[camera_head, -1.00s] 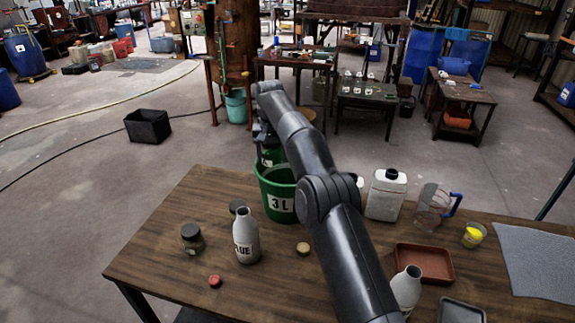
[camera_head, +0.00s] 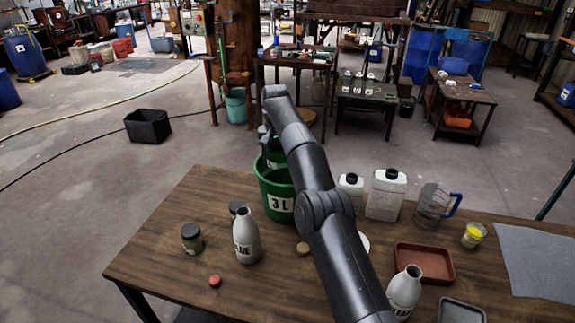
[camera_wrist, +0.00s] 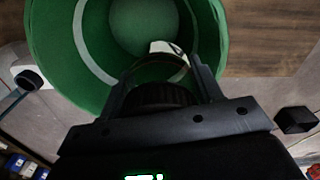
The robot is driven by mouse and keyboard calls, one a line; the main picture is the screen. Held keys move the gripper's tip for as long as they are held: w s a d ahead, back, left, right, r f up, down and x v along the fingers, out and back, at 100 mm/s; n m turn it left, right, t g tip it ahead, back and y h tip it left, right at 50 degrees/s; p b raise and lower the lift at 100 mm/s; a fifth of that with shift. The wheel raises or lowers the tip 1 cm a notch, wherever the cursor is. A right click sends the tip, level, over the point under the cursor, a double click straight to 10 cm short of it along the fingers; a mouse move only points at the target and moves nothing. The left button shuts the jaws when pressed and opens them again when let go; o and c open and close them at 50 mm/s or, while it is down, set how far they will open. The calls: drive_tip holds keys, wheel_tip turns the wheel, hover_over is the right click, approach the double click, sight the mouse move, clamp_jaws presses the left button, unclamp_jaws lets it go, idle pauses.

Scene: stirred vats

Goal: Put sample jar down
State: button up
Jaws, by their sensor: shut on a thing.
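My gripper (camera_wrist: 165,65) is shut on a jar with a dark ribbed lid (camera_wrist: 162,95), low in the wrist view. The jar's body looks clear, with a small white patch beyond the lid; most of it is hidden by the fingers. The jar is over the mouth of a green bucket (camera_wrist: 50,50). In the head view the bucket (camera_head: 270,190), marked 3 L, stands at the table's back edge. My gripper (camera_head: 266,150) is at its rim there, and the held jar cannot be made out. Whether the jar touches the bucket cannot be told.
On the wooden table (camera_head: 165,255) stand another dark-lidded jar (camera_head: 192,240), a grey bottle (camera_head: 246,240), white jugs (camera_head: 386,195), a clear pitcher (camera_head: 430,203) and a brown tray (camera_head: 424,262). A red cap (camera_head: 215,281) lies in front. The table's left part is mostly clear.

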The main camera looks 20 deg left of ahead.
drive_tip(key=shift+w+d+f, duration=0.15)
drive_tip(key=shift+w+f, duration=0.05)
drive_tip(key=shift+f, duration=0.2)
drive_tip(key=shift+w+d+f, duration=0.15)
drive_tip(key=shift+d+f, duration=0.1)
drive_tip(key=shift+f, duration=0.05)
drive_tip(key=shift+m, duration=0.8)
drive_tip(key=f, duration=0.1)
drive_tip(key=w+f, duration=0.1)
drive_tip(key=d+f, duration=0.1)
drive_tip(key=shift+w+f, duration=0.35)
drive_tip(key=shift+f, duration=0.05)
drive_tip(key=shift+w+d+f, duration=0.15)
drive_tip(key=shift+d+f, duration=0.1)
drive_tip(key=shift+f, duration=0.25)
drive_tip(key=shift+m, duration=0.5)
drive_tip(key=shift+w+d+f, duration=0.15)
drive_tip(key=shift+d+f, duration=0.05)
drive_tip(key=shift+f, duration=1.8)
drive_tip(key=shift+w+d+f, duration=0.15)
drive_tip(key=shift+f, duration=1.85)
drive_tip(key=shift+w+d+f, duration=0.15)
drive_tip(key=shift+d+f, duration=0.05)
drive_tip(key=shift+f, duration=1.8)
drive_tip(key=shift+f, duration=0.15)
drive_tip(key=o, duration=1)
